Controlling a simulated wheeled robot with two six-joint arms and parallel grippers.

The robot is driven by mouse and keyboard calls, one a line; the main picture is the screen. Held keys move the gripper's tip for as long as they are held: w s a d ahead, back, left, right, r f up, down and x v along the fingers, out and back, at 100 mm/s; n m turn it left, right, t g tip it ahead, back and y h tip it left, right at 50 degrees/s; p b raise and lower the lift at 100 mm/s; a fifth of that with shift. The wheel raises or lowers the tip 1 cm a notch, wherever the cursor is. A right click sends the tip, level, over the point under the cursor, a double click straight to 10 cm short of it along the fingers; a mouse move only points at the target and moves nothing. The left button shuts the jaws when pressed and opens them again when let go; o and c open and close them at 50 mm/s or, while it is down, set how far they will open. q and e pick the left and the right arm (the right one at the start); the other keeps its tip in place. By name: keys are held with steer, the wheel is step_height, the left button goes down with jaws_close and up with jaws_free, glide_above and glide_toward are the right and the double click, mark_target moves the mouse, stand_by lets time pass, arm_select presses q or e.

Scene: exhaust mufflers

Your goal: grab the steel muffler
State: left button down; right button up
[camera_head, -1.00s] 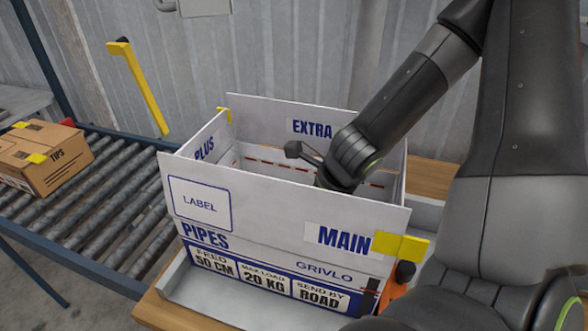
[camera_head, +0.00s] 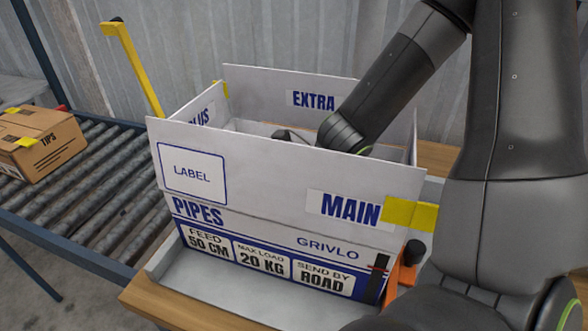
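No steel muffler shows in the head view; the inside of the white box (camera_head: 270,185) is mostly hidden by its raised front flap. My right arm reaches in from the upper right over the box. Its wrist is down between the flaps, and only a dark bit of my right gripper (camera_head: 284,136) shows above the front flap. The fingertips are hidden, so I cannot see whether they are open or touching anything. My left gripper is out of view.
The box has upright flaps and stands in a grey tray (camera_head: 210,290) on a wooden table (camera_head: 150,305). A roller conveyor (camera_head: 90,190) on the left carries a brown carton (camera_head: 42,145). A yellow post (camera_head: 134,68) rises behind the box. An orange-handled object stands at its right corner.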

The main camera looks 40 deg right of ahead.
steer(key=shift+f, duration=0.25)
stand_by(0.5)
steer(key=c, duration=1.4)
steer(key=shift+r, duration=0.15)
